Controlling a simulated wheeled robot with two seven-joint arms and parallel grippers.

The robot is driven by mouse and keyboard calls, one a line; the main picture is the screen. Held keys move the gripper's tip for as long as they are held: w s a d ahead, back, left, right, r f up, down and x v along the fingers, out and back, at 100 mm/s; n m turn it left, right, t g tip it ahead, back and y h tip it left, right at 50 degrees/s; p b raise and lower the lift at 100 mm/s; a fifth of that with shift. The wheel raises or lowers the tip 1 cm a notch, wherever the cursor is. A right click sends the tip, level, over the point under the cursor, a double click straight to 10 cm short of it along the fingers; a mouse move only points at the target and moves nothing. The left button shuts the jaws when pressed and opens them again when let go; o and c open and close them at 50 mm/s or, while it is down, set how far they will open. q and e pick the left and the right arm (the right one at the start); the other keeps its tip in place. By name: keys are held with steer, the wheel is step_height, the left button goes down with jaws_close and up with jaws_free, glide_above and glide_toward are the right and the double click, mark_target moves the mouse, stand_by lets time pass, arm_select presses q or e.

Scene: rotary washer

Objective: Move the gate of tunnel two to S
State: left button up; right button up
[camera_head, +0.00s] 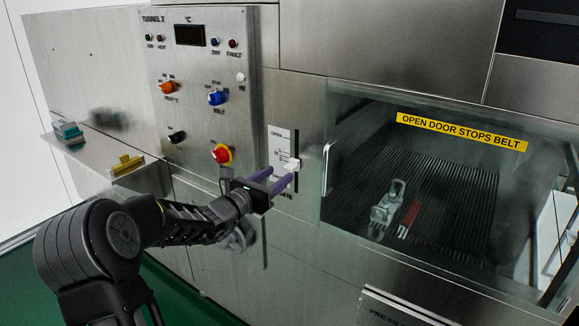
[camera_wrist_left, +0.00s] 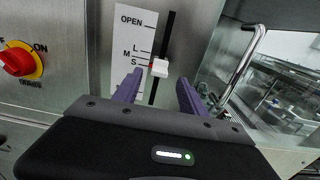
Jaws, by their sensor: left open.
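The gate control of tunnel two is a white knob (camera_head: 291,165) on a vertical black slot beside a white scale plate (camera_head: 279,142). In the left wrist view the knob (camera_wrist_left: 160,68) has a small red pointer at its left, close to the S mark and below L. The letters OPEN, L, M and S show on the plate (camera_wrist_left: 135,22). My left gripper (camera_head: 280,176) is open, its two purple fingers pointing at the panel. In the left wrist view the fingertips (camera_wrist_left: 160,78) lie either side of the knob; contact cannot be told. My right gripper is out of view.
A metal door handle (camera_head: 328,168) and the glass door (camera_head: 350,110) are right of the slot. A red knob on a yellow plate (camera_head: 221,154) is to the left, on the TUNNEL 2 panel (camera_head: 200,60). A shelf with a yellow item (camera_head: 127,164) is farther left.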

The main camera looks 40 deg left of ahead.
mark_target(287, 168)
arm_select(q)
steer(key=w+p, duration=0.1)
steer(key=w, duration=0.5)
steer(key=shift+w, duration=0.3)
steer(key=shift+c, duration=0.6)
jaws_close()
stand_by(0.5)
